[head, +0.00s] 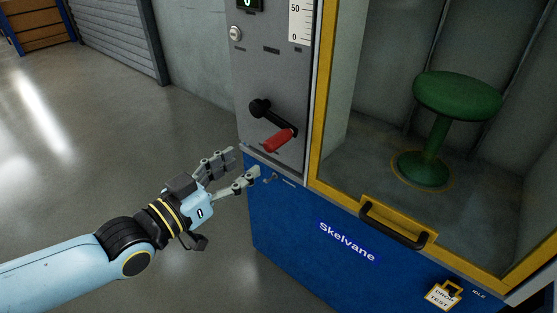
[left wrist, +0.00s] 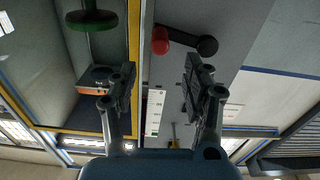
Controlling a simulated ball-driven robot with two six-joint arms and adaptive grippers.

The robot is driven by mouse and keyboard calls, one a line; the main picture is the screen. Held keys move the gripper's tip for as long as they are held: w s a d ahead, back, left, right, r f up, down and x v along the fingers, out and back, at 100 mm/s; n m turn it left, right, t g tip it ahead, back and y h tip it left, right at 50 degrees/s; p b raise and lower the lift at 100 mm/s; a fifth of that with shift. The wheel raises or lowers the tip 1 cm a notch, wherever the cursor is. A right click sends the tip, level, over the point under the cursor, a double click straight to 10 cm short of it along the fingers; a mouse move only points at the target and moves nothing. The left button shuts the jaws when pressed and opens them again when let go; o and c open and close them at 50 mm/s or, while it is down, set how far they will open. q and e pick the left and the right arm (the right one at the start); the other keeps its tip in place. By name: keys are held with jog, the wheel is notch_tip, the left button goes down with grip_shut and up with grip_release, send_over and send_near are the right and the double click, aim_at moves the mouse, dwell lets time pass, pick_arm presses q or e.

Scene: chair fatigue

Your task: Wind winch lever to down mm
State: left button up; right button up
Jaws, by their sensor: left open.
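The winch lever is a black crank arm (head: 268,112) with a red handle (head: 278,140) on the grey panel of the test cabinet. It points down and to the right in the head view. My left gripper (head: 246,165) is open and empty, just below and left of the red handle and apart from it. In the left wrist view, the red handle (left wrist: 161,41) and crank arm (left wrist: 196,45) show beyond the open fingers (left wrist: 158,85). A white scale marked 50 (head: 299,20) and a small display (head: 247,4) sit above the lever. My right gripper is not in view.
A yellow-framed chamber with a black door handle (head: 394,226) holds a green stool (head: 457,97). The blue base (head: 290,225) is labelled Skelvane, with a drop test tag (head: 443,294). Clear floor (head: 100,130) lies left.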

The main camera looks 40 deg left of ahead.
aim_at(267, 148)
pick_arm(q)
jog(key=w, duration=0.2)
jog(key=shift+w, duration=0.3)
jog(key=w+b, duration=0.1)
jog(key=w, duration=0.3)
jog(key=w+b, duration=0.1)
jog(key=w, duration=0.2)
jog(key=shift+d+b, duration=0.35)
jog(key=shift+d, duration=0.05)
jog(key=shift+w, duration=0.45)
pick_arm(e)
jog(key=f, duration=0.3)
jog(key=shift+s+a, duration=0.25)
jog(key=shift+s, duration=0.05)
pick_arm(q)
jog(key=shift+c, duration=0.4)
jog(key=c, duration=0.9)
grip_shut()
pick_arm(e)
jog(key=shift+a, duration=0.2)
